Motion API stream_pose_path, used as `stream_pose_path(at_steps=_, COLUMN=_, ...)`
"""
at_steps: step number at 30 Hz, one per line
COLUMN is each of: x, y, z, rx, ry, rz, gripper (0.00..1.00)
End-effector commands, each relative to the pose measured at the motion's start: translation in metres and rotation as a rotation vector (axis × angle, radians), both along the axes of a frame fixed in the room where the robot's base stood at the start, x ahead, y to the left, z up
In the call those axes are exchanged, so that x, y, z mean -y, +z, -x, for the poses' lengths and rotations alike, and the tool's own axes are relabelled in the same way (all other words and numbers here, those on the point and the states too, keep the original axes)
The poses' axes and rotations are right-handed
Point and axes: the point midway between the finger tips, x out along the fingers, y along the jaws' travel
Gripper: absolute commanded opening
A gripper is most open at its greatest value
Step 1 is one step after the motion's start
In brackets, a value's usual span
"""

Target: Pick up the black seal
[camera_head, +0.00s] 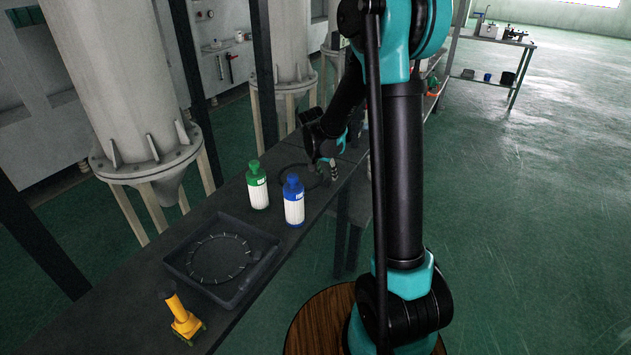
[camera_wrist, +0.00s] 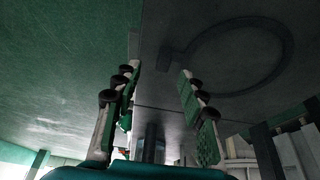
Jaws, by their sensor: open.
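The black seal is a thin dark ring (camera_head: 280,175) lying flat on the dark bench top, behind the two bottles; my gripper hides part of its right side. In the wrist view the ring (camera_wrist: 240,92) shows at upper right, with a tab-like dark piece at its left. My gripper (camera_head: 328,170) is open near the ring's right side, low over the bench. In the wrist view the fingers of my gripper (camera_wrist: 160,70) are spread with nothing between them, and the ring lies beyond and to the right of them. I cannot tell whether the fingertips touch the bench.
A green-capped bottle (camera_head: 258,186) and a blue-capped bottle (camera_head: 294,203) stand just in front of the ring. A black tray (camera_head: 176,262) with a circular marking stands nearer, beside a yellow tool (camera_head: 183,322). Grey hoppers (camera_head: 120,80) stand left of the bench. Open floor lies right.

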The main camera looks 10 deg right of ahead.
Motion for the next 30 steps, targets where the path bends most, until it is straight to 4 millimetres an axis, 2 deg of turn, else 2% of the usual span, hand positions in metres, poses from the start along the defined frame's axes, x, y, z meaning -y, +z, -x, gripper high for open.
stream_pose_path(at_steps=12, x=0.006, y=-0.042, z=-0.017, rx=0.0, ry=-0.002, rz=0.0, gripper=0.41)
stream_pose_path(at_steps=22, x=0.007, y=-0.046, z=-0.018, rx=0.0, ry=-0.001, rz=0.0, gripper=0.41)
stream_pose_path(at_steps=30, x=0.007, y=-0.046, z=-0.018, rx=0.0, ry=0.0, rz=0.0, gripper=0.08)
